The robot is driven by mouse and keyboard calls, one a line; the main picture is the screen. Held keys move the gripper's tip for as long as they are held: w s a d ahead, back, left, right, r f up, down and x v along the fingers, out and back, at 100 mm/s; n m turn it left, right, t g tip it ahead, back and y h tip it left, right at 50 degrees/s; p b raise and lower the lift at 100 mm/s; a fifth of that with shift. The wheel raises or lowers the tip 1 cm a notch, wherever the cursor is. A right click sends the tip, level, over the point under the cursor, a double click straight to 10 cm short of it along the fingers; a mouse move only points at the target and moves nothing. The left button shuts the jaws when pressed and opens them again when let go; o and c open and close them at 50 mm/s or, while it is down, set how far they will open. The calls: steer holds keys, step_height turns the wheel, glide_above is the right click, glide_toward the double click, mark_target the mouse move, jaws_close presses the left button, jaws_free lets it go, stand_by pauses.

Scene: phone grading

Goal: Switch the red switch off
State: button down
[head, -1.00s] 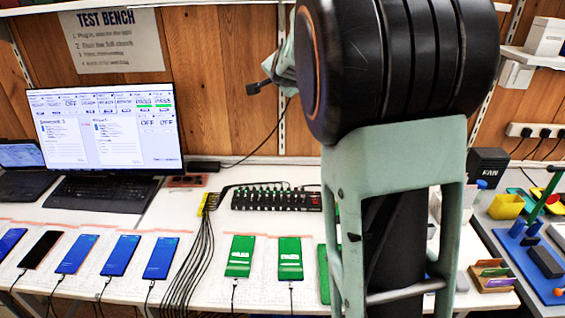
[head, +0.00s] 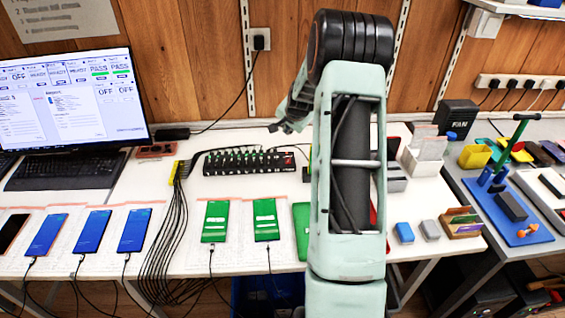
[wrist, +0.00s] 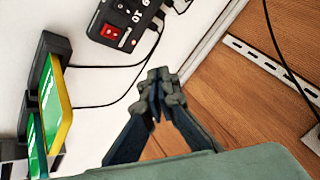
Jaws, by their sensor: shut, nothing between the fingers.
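The red switch (wrist: 111,31) sits near the end of a black power strip (wrist: 125,12) in the wrist view. In the head view the black strip (head: 245,163) lies on the white bench, and its red end (head: 289,160) is to the right. My gripper (wrist: 160,80) is shut and empty in the wrist view. It is apart from the switch, lower and to the right of it in that picture. In the head view my gripper (head: 275,126) is above the bench behind the strip. I cannot tell which way the switch is set.
Green-screened phones (head: 215,221) and blue-screened phones (head: 136,230) lie along the front of the bench with cables. In the wrist view, phones in holders (wrist: 57,105) stand at the left, and cables run from the strip.

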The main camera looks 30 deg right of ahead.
steer(key=shift+s+d+f, duration=0.2)
steer(key=shift+f, duration=0.3)
steer(key=b, duration=0.3)
glide_above(288, 159)
steer(key=s, duration=0.2)
steer(key=f, duration=0.7)
steer(key=shift+w+a, duration=0.2)
steer(key=shift+a, duration=0.1)
steer(key=shift+s+f+b, duration=0.15)
steer(key=shift+f+b, duration=0.65)
steer(key=shift+f, duration=0.05)
steer(key=shift+f, duration=0.15)
steer(key=shift+f+b, duration=0.3)
steer(key=shift+b, duration=0.3)
steer(key=shift+s+a+f+b, duration=0.1)
steer(key=shift+f+b, duration=0.2)
stand_by(0.4)
